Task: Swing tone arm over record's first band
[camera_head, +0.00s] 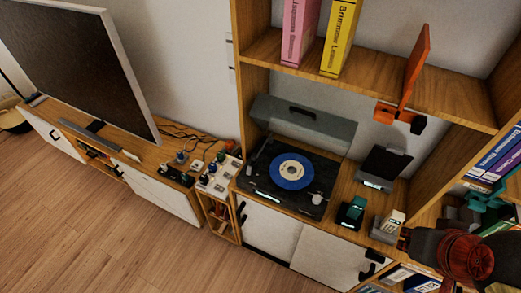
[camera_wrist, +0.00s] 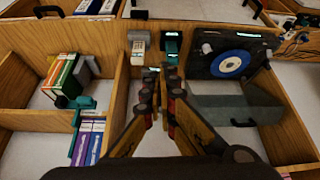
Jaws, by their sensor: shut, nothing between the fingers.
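The tone arm is too small and dark to make out clearly. My gripper (camera_wrist: 160,74) is shut and empty in the wrist view, to the left of the turntable and apart from it. In the head view its fingertips are not clear.
A pale handset (camera_wrist: 138,46) and a dark teal-topped device (camera_wrist: 171,43) stand beside the turntable. A dark stand (camera_head: 385,165) is behind them. An orange lamp-like object (camera_head: 417,65) and upright books (camera_head: 343,38) occupy the shelf above. Wooden dividers flank the bay.

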